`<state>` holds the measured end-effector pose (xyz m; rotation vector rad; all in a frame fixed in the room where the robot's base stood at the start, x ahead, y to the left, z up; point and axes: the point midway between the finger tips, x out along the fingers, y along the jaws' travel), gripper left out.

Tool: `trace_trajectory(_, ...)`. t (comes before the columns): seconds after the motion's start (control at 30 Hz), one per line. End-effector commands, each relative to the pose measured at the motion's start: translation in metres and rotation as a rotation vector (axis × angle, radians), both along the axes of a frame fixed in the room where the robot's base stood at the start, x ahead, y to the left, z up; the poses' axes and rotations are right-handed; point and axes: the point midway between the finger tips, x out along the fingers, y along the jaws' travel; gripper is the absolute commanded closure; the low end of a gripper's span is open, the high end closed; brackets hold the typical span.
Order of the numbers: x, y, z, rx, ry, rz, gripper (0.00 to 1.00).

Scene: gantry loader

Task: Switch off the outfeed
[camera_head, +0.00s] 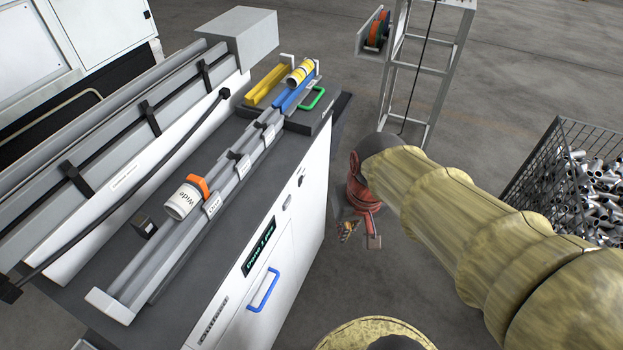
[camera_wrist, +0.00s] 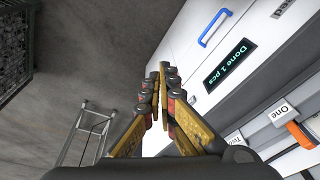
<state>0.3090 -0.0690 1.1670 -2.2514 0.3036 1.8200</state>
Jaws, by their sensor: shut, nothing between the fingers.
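The outfeed is a white cabinet (camera_head: 262,300) with a dark top, lettered on its front at lower left in the head view. Its display (camera_head: 261,248) reads "Done 1 pcs"; it also shows in the wrist view (camera_wrist: 228,67). In the wrist view my gripper (camera_wrist: 160,72) is shut and empty, with the cabinet front at right.
A blue handle (camera_head: 263,290) stands out from the front. On top, a white "Wide" cylinder (camera_head: 184,201) lies in a rail beside an orange piece (camera_head: 198,185). A wire crate of metal parts (camera_head: 545,160) stands right.

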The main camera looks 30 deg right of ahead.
Motion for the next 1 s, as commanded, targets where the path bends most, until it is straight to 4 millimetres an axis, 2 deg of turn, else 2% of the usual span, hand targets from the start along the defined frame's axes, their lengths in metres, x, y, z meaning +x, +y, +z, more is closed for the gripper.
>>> trace_trajectory(0.1,0.008,-0.015,-0.016,0.096,0.086,-0.133,1.0)
trace_trajectory(0.37,0.034,-0.04,-0.057,0.351,0.209,-0.487,1.0)
trace_trajectory(0.67,0.079,-0.074,-0.114,0.701,0.302,-1.015,1.0)
trace_trajectory(0.77,0.1,-0.091,-0.135,0.834,0.319,-1.223,1.0)
trace_trajectory(0.9,0.138,-0.115,-0.161,1.026,0.327,-1.514,1.0)
trace_trajectory(1.0,0.17,-0.128,-0.164,1.135,0.31,-1.654,1.0)
